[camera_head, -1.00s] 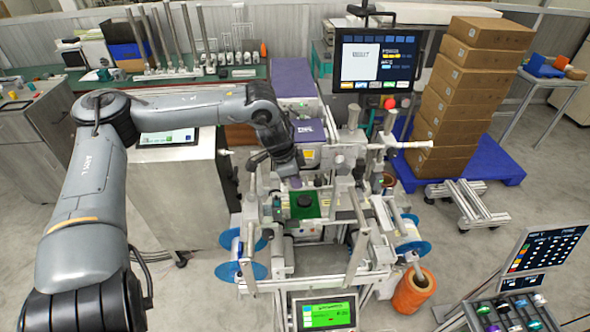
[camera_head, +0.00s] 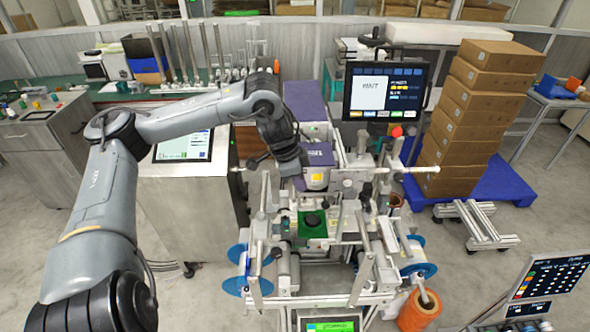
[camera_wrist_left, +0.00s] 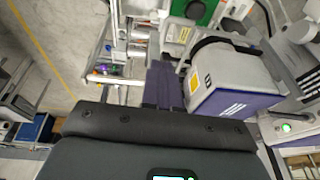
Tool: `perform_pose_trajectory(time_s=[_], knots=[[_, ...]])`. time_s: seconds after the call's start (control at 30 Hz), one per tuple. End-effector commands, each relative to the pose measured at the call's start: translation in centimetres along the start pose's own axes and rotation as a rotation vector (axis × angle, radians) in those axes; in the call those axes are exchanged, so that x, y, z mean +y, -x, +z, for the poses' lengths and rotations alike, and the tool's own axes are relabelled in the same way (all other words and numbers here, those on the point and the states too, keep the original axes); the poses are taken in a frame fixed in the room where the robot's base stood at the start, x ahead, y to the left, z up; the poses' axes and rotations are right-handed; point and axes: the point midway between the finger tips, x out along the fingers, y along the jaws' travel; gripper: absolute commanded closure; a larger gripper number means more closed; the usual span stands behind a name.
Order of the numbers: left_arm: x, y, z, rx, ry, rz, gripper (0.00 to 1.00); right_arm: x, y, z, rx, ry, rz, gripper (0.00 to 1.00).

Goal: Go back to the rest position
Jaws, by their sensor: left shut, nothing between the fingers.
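My left gripper (camera_head: 298,182) hangs from the grey arm that comes in from the left. It points down over the machine (camera_head: 340,235), above and behind the green plate (camera_head: 313,231) with a round black part (camera_head: 312,221) on it. In the left wrist view its fingers (camera_wrist_left: 161,86) are together, with nothing seen between them. The purple-and-white printer box (camera_wrist_left: 230,80) is close on the right there. It also shows beside the gripper in the head view (camera_head: 318,158). My right gripper is in neither view.
A monitor (camera_head: 385,90) stands behind the machine. Stacked cartons (camera_head: 468,125) rest on a blue pallet (camera_head: 505,183) at the right. A metal cabinet with a screen (camera_head: 190,190) stands left of the machine, under my arm. Blue reels (camera_head: 236,284) and an orange roll (camera_head: 415,312) flank the machine's front.

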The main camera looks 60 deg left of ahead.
Motion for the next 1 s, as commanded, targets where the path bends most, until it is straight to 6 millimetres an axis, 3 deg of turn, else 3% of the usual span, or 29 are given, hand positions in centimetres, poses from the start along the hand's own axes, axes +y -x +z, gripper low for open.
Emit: perform_pose_trajectory(time_s=[0.4, 0.6, 0.73, 0.83, 0.97, 1.0], knots=[[-0.1, 3.6, 0.0, 0.0, -0.001, -0.002, 1.0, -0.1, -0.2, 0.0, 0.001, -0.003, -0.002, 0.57], [0.2, 3.4, 0.5, -0.019, 0.002, 0.011, 1.0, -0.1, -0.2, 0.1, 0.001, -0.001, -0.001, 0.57], [1.9, 0.0, 1.5, -0.046, 0.011, 0.089, 1.0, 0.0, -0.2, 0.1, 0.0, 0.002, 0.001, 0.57], [4.8, -4.2, 2.8, -0.068, 0.024, 0.197, 1.0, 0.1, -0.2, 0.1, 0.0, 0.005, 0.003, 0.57], [11.3, -10.3, 4.6, -0.076, 0.035, 0.386, 1.0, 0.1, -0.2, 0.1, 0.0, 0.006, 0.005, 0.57], [13.7, -12.1, 4.9, -0.064, 0.04, 0.446, 1.0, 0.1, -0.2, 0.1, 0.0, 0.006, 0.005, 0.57]])
